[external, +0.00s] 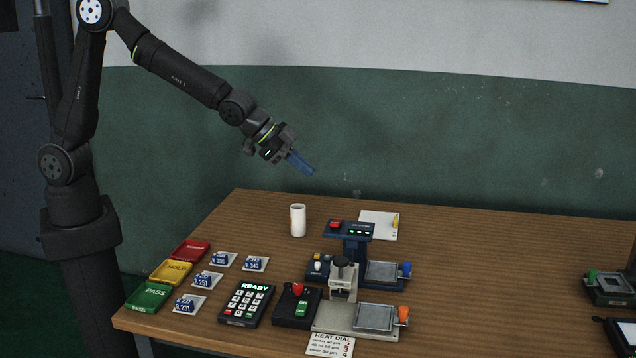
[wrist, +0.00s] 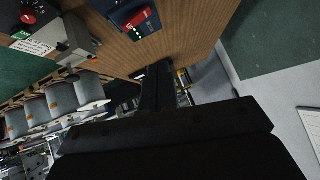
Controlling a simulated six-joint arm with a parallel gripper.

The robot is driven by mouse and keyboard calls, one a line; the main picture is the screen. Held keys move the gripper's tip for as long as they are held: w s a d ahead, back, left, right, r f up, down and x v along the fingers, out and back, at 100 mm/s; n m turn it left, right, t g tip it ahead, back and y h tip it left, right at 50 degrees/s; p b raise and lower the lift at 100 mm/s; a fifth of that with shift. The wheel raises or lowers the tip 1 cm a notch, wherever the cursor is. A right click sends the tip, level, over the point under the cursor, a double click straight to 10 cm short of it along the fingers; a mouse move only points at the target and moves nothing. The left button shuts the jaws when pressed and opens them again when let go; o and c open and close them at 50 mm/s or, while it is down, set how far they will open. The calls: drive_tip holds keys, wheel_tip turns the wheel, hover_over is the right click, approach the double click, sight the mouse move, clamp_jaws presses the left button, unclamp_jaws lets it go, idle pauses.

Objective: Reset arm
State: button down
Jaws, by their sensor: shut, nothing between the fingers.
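My gripper (external: 301,163) hangs in the air above the back left of the wooden table (external: 480,250), in front of the green wall. Its blue fingers are together and hold nothing. My arm reaches from the upper left and slopes down to the right. In the wrist view, my dark fingers (wrist: 155,90) cover the middle and bottom, with the table (wrist: 190,25) beyond them. Nothing on the table touches the gripper.
Below stand a white cup (external: 298,220), a blue device (external: 348,231) and a press (external: 343,280). A keypad (external: 246,304), red (external: 190,250), yellow (external: 171,272) and green (external: 149,297) trays, and several sample packets lie at the left. The table's right-centre is clear.

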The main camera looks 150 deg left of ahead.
drive_tip(key=x, duration=0.5)
drive_tip(key=w+d+x, duration=0.1)
drive_tip(key=x, duration=0.2)
drive_tip(key=shift+w+f, duration=0.15)
drive_tip(key=shift+f, duration=0.1)
drive_tip(key=shift+w+a, duration=0.2)
drive_tip(key=shift+w, duration=0.05)
drive_tip(key=v, duration=0.9)
drive_tip(key=a+r+n+g+h, duration=0.1)
drive_tip(key=a+r+g+h, duration=0.1)
drive_tip(key=a+r+h, duration=0.2)
drive_tip(key=shift+w+a+h, duration=0.5)
drive_tip(key=shift+a+h, duration=0.3)
drive_tip(key=shift+h, duration=0.9)
